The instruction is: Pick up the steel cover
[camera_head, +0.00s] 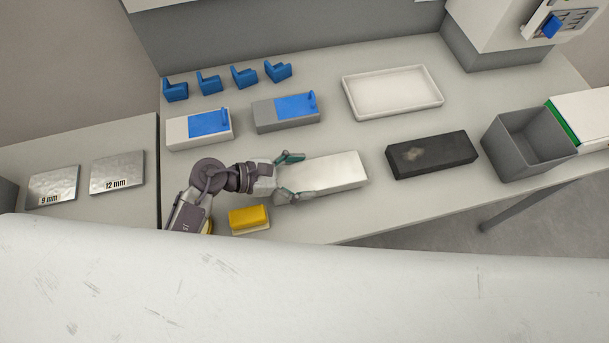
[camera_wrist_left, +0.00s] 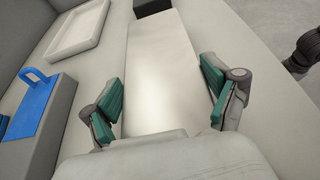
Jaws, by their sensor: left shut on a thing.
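The steel cover (camera_head: 338,171) is a long, pale metallic block lying on the grey table, right of centre in the head view. In the left wrist view the steel cover (camera_wrist_left: 160,55) stretches away between the fingers. My left gripper (camera_head: 303,176) is at its left end, with one green-padded finger along each long side. The left gripper (camera_wrist_left: 162,95) is shut on the cover across its width. The cover appears to rest on the table; I cannot tell whether it is raised.
A dark block (camera_head: 432,154) lies right of the cover, then a grey bin (camera_head: 527,143). Behind are a white tray (camera_head: 392,91) and two blocks with blue tops (camera_head: 287,112). A yellow block (camera_head: 249,218) sits near the arm. Marked plates (camera_head: 117,173) lie at left.

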